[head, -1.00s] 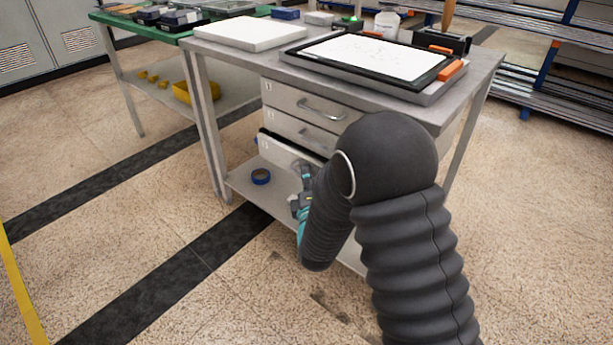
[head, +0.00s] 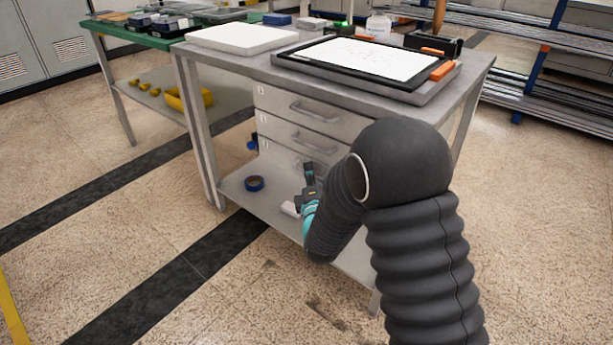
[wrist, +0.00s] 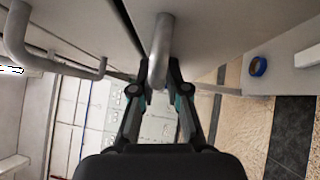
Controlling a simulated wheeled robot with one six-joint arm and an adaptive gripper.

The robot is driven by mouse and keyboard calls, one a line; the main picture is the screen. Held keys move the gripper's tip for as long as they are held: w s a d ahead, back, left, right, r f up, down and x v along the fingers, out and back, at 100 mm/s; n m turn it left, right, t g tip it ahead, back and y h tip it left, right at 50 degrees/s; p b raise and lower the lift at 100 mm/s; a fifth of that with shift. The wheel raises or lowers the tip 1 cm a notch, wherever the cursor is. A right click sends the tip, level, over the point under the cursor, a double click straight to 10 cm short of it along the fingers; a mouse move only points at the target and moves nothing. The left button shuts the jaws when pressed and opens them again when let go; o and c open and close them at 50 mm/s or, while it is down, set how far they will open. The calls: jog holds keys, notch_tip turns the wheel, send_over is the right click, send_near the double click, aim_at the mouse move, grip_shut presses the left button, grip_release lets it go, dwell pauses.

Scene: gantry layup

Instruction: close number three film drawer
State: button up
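The number three film drawer (head: 275,151) is the lowest of the grey drawers under the bench. Its front looks about flush with the drawers above in the head view, though my arm hides its right part. Its bar handle (wrist: 161,38) runs down between my fingertips in the wrist view. My gripper (wrist: 160,78) is closed around this handle, one finger on each side. In the head view my gripper (head: 309,180) is at the drawer front, partly hidden by my arm. The top drawer (head: 300,106) and the second drawer (head: 290,132) are shut.
The bench's lower shelf (head: 240,192) holds a roll of blue tape (head: 254,183). A light panel (head: 365,58) and a white slab (head: 242,38) lie on the bench top. A green table (head: 110,27) stands at the left. Floor in front is clear.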

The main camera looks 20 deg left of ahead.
jog(key=shift+s+d, duration=0.1)
jog(key=shift+d, duration=0.05)
jog(key=v, duration=1.1)
jog(key=shift+s, duration=0.4)
jog(key=shift+f, duration=0.1)
